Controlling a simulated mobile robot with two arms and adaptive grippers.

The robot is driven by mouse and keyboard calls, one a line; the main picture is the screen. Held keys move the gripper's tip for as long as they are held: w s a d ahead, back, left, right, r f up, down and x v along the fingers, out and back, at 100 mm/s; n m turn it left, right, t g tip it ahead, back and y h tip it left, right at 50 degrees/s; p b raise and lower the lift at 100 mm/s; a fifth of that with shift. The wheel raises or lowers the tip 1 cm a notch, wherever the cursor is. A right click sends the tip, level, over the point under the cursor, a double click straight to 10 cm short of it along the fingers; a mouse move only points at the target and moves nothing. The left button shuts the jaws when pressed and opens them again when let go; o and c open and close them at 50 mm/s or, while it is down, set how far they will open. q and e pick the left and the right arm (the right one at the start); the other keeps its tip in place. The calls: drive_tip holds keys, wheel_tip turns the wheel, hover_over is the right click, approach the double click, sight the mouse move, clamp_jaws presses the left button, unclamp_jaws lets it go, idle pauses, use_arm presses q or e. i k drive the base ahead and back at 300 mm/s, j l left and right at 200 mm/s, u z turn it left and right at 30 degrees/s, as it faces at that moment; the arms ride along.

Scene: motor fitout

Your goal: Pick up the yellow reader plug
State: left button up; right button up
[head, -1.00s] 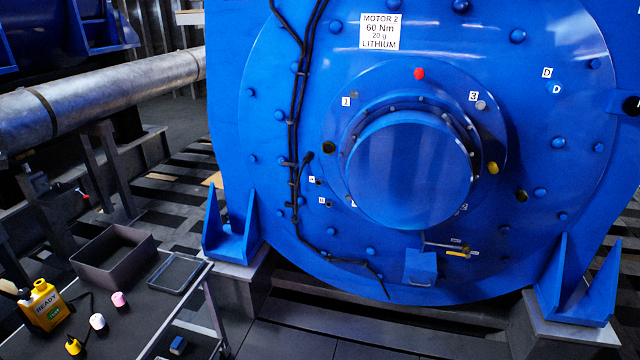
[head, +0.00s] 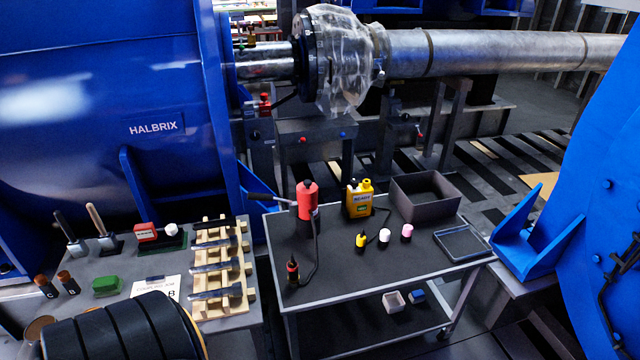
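The yellow reader plug (head: 361,241) stands on the dark top of the grey cart (head: 330,278). It is small, with a dark tip on top. Behind it stands the yellow reader (head: 359,199), a box with a lit label and a dark cable at its right side. The cable's far end is hard to follow. A white plug (head: 384,236) and a pink plug (head: 407,232) stand in a row to the right of the yellow one. Neither of my grippers shows in the head view.
The cart also bears a red tool (head: 307,200) with a black cable, a dark open bin (head: 428,207) and a shallow tray (head: 461,243). A table at left holds a wooden rack (head: 222,268) and a green block (head: 106,286). The cart's front middle is clear.

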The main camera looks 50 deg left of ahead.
sight(360, 239)
drive_tip(key=i+l+u, duration=0.15)
drive_tip(key=u, duration=0.3)
drive_tip(key=i+l+u, duration=0.3)
drive_tip(key=u, duration=0.15)
drive_tip(key=i+l+u, duration=0.15)
drive_tip(key=l+u, duration=0.15)
drive_tip(key=u, duration=0.2)
